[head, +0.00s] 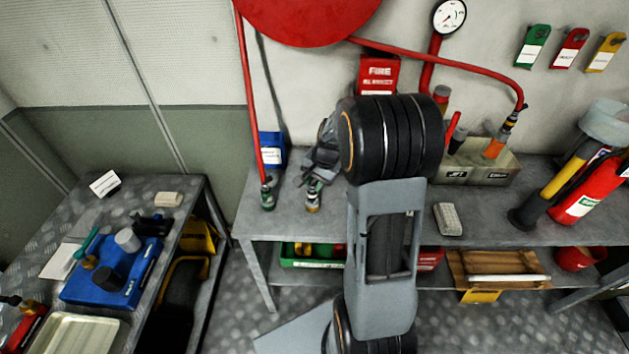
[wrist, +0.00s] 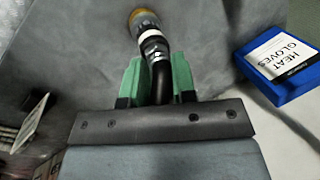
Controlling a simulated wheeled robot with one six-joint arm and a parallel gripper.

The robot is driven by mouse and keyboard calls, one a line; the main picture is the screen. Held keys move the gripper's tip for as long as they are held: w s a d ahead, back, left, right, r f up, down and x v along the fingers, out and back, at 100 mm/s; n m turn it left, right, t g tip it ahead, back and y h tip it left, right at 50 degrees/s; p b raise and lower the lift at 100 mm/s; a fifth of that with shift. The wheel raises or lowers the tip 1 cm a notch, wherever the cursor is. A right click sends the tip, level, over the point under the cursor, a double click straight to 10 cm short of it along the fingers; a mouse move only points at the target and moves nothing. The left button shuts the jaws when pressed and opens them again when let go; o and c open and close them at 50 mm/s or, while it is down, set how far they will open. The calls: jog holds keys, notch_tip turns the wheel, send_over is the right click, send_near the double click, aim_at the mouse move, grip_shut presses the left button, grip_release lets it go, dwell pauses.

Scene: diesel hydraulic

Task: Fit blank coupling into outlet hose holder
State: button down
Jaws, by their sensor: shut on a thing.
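My gripper (wrist: 157,82) is shut with its green fingers on a dark, bent coupling (wrist: 155,47). The coupling has a white band and a brass-coloured end that points away from the fingers. In the head view my gripper (head: 316,180) is over the bench's left part, and the coupling's brass end (head: 313,203) shows below it. I cannot tell if that end touches the bench. A grey box (head: 478,174) with two labels stands right on the bench, holding several upright fittings, one orange. I cannot tell if it is the outlet hose holder. My arm hides the bench's middle.
A blue heat gloves box (wrist: 280,62) is beside my gripper, at the back in the head view (head: 270,150). A grey block (head: 448,219) and red extinguisher (head: 590,190) are right.

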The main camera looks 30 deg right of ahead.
jog(key=c, duration=0.8)
grip_release()
jog(key=shift+c, duration=0.2)
jog(key=v, duration=1.3)
jog(key=shift+r, duration=0.35)
jog(key=s+a+f+n+t+h, duration=0.1)
jog(key=s+a+n+h, duration=0.1)
jog(key=s+a+n, duration=0.9)
jog(key=shift+s+a+f+t, duration=0.4)
jog(key=shift+s+a, duration=0.7)
jog(key=shift+s, duration=0.3)
